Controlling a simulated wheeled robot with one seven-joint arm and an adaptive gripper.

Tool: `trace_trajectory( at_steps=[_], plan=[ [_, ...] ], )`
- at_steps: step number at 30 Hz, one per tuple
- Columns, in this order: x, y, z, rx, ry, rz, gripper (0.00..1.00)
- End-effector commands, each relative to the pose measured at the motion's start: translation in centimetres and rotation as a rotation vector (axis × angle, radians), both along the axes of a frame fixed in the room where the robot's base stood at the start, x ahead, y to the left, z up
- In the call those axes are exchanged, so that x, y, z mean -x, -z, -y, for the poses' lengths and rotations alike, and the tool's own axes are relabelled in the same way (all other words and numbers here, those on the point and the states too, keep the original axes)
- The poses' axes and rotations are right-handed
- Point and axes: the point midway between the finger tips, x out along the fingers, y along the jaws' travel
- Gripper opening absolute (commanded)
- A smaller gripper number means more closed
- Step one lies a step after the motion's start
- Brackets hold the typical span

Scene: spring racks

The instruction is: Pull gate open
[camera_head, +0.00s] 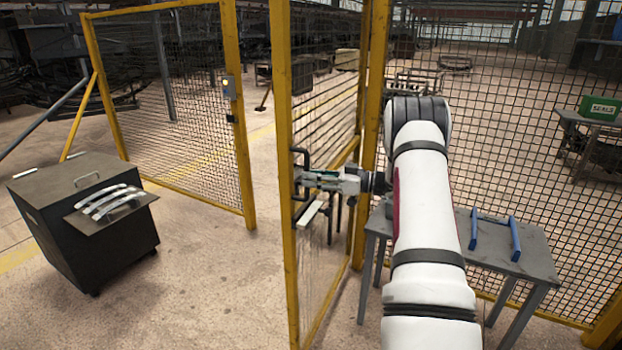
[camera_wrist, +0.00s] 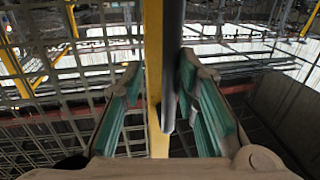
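The gate (camera_head: 283,240) is a yellow-framed mesh panel. It stands ajar, with a gap between its free edge and the latch post (camera_head: 240,150) at left. A dark bar handle (camera_head: 299,153) sits on its free-edge upright. My gripper (camera_head: 308,180) is at this handle, reaching in from the right. In the wrist view my gripper (camera_wrist: 160,75) has its green-padded fingers spread apart. The grey handle bar (camera_wrist: 173,60) runs between them, close to the right finger and clear of the left one. The yellow upright (camera_wrist: 154,100) lies behind it. Contact with the right finger is unclear.
A dark wheeled cabinet (camera_head: 95,250) with light curved parts stands at left. A fixed mesh panel (camera_head: 175,90) rises behind it. A grey table (camera_head: 515,262) with a blue-handled item (camera_head: 515,238) is at right, beside my arm. Bare floor lies between cabinet and gate.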

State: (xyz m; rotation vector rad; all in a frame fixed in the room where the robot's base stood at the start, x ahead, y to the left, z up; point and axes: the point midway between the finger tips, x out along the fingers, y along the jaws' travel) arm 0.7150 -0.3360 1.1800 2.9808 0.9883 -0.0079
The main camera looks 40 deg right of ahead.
Motion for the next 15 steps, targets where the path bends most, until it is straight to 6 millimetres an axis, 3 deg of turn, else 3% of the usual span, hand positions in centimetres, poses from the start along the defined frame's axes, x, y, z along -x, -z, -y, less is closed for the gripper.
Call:
trace_trajectory(
  at_steps=[15],
  plan=[
    [-0.05,-0.06,-0.17,-0.004,-0.002,0.003,0.21]
  ],
)
